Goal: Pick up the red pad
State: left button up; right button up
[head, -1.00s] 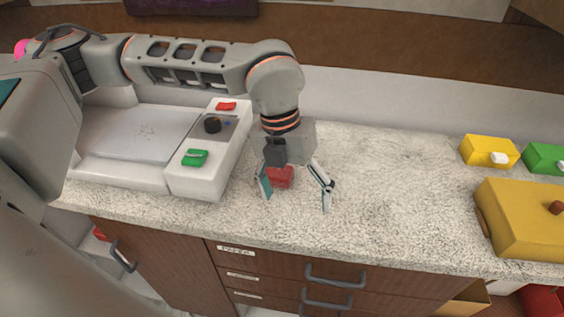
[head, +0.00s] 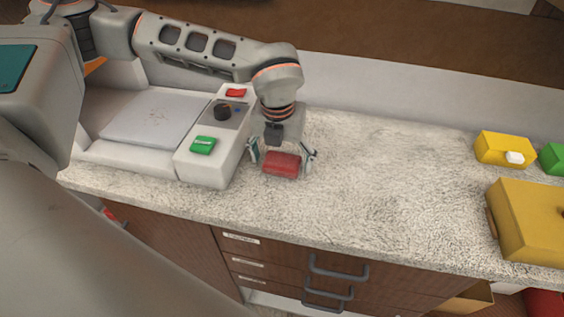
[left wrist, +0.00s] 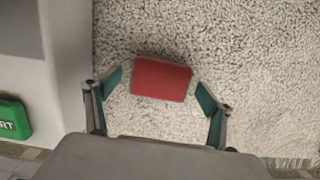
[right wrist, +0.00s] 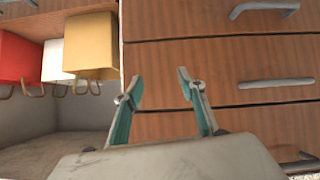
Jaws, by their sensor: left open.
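The red pad (head: 282,164) is a small red block lying on the speckled counter, just right of the white machine. In the left wrist view the red pad (left wrist: 161,79) lies between and a little beyond the fingertips of my left gripper (left wrist: 161,88). In the head view my left gripper (head: 282,156) is low over the counter, open, with one finger on each side of the pad. I cannot tell whether the fingers touch it. My right gripper (right wrist: 160,86) is open and empty in front of wooden drawers; it is not visible in the head view.
The white machine (head: 200,165) with green (head: 203,145) and red (head: 236,92) buttons and a black knob stands close left of my left gripper. Yellow boxes (head: 505,149) sit at the right. The middle of the counter (head: 390,190) is clear. Drawers (right wrist: 230,70) face my right gripper.

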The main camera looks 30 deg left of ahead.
aim_at(282, 160)
pick_arm(q)
jog(key=shift+f, duration=0.15)
jog(key=c, duration=1.2)
notch_tip(282, 160, up, 20)
jog(key=shift+b, duration=0.3)
jog(key=shift+o, duration=0.7)
jog(key=shift+w, duration=0.1)
